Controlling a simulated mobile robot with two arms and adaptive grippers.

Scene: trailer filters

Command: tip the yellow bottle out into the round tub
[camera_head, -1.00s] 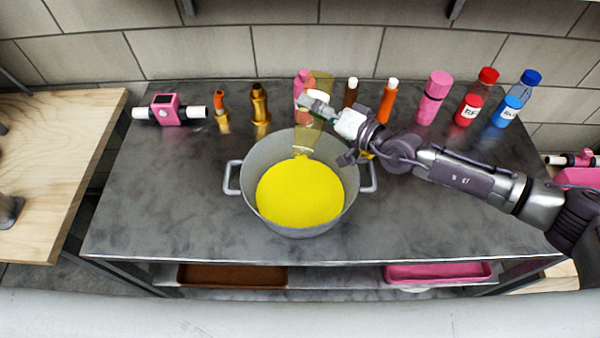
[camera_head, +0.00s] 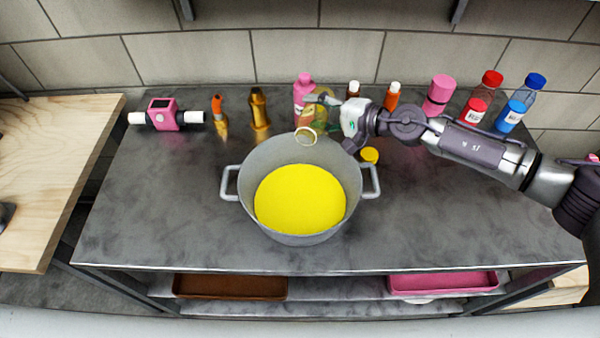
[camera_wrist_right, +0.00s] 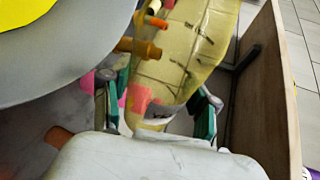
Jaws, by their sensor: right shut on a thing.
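The yellow bottle (camera_head: 318,124) is see-through and tilted, its ring-shaped mouth low and towards me, over the back rim of the round tub (camera_head: 232,160). My right gripper (camera_head: 320,98) is shut on the bottle, reaching in from the right. In the right wrist view the bottle (camera_wrist_right: 190,50) fills the space between the two fingers of the gripper (camera_wrist_right: 157,97). The tub is grey with two side handles and holds bright yellow contents (camera_head: 300,198). No stream shows between mouth and tub. My left gripper is not in view.
A yellow cap (camera_head: 369,155) lies right of the tub. Several bottles line the table's back, among them a pink bottle (camera_head: 303,88) behind the held one and a gold bottle (camera_head: 259,108). A pink device (camera_head: 163,115) stands at back left. The table's front is clear.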

